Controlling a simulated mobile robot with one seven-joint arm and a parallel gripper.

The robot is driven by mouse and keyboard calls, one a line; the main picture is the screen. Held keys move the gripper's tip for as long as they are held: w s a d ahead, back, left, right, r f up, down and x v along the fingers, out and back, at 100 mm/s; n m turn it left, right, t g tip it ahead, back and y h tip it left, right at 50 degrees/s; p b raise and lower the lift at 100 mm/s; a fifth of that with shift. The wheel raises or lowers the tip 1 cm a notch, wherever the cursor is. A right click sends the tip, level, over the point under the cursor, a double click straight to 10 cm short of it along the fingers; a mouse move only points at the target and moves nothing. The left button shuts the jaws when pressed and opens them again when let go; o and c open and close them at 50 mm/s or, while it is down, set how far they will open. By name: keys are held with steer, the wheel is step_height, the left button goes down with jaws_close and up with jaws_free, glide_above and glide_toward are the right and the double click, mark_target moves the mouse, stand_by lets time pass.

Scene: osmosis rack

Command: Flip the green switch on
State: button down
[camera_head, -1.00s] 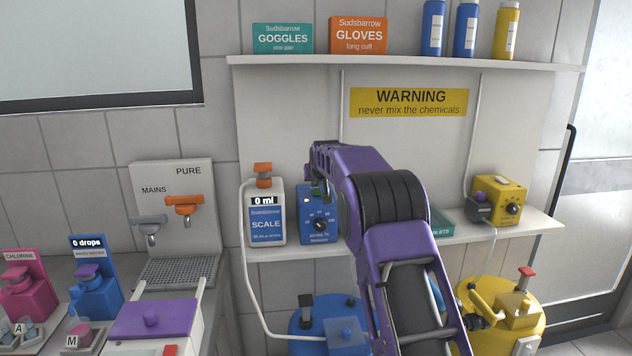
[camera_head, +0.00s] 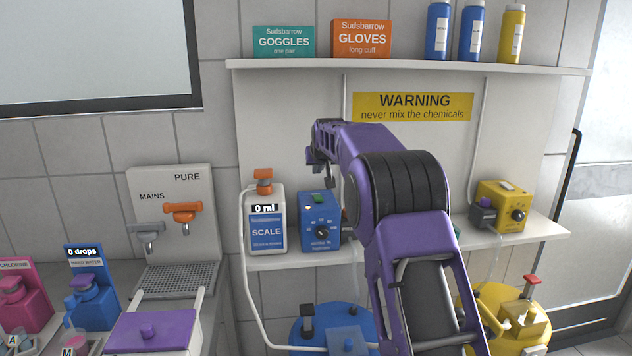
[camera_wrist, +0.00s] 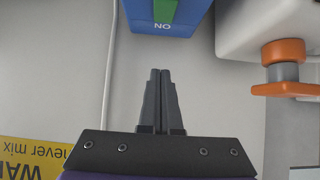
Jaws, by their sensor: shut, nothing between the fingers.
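The green switch (camera_wrist: 163,10) is on the blue dial box (camera_head: 320,236), at the top edge of the wrist view and partly cut off. The word ON reads upside down beside it on the box. My gripper (camera_wrist: 160,72) is shut and empty, its fingertips a short gap from the box in that view. In the head view my gripper (camera_head: 328,182) hangs just above the top of the blue box, apart from it as far as I can tell. The switch is hard to make out there, and its position is unclear.
The white scale bottle (camera_head: 266,222) with an orange top stands close left of the blue box on the shelf (camera_head: 400,252). An upper shelf (camera_head: 400,68) holds boxes and bottles.

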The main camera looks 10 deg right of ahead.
steer(key=s+r, duration=0.4)
steer(key=r, duration=0.2)
steer(key=shift+s, duration=0.3)
